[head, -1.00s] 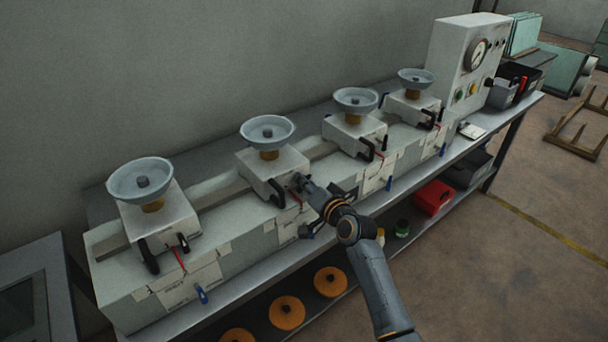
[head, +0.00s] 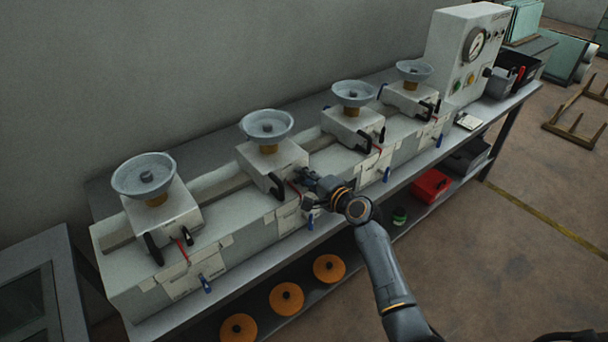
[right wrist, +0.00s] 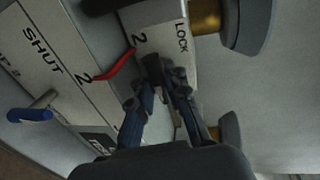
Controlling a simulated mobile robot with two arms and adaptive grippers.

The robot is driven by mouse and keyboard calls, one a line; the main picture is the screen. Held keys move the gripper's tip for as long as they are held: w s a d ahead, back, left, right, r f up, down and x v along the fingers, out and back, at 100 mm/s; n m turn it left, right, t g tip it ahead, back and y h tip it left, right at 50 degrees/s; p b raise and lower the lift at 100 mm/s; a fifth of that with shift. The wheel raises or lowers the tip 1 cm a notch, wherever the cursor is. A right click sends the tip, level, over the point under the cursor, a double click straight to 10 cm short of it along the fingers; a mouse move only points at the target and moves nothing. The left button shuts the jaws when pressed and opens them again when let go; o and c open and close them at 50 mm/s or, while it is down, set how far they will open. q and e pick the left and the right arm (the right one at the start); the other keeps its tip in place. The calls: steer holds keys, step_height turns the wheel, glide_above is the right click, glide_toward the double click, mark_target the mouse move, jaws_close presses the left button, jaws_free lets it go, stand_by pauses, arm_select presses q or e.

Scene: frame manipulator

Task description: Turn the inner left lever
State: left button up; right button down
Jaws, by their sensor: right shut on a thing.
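The inner left unit (head: 272,160) is a white block with a grey dish (head: 266,125) on top. Its front carries a large black handle (head: 276,187) and a small black lever near my right gripper (head: 304,180). In the right wrist view, my right gripper (right wrist: 166,76) is shut on the small black lever (right wrist: 152,66), whose end shows between the fingertips. Beside it are a red pointer (right wrist: 113,66), the number 2, and the words LOCK and SHUT. A blue-tipped lever (right wrist: 30,114) is lower left, apart from the fingers. My left gripper is out of view.
Similar units stand on either side along the bench, including the outer left one (head: 160,215). A gauge box (head: 468,55) stands at the far right end. Orange discs (head: 286,298) and a red bin (head: 431,186) sit on the lower shelf. Open floor lies to the right.

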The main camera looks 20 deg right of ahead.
steer(key=shift+f, duration=0.15)
stand_by(0.4)
steer(key=c, duration=1.3)
jaws_free()
steer(key=shift+s+d, duration=0.1)
steer(key=shift+c, duration=0.2)
steer(key=v, duration=1.2)
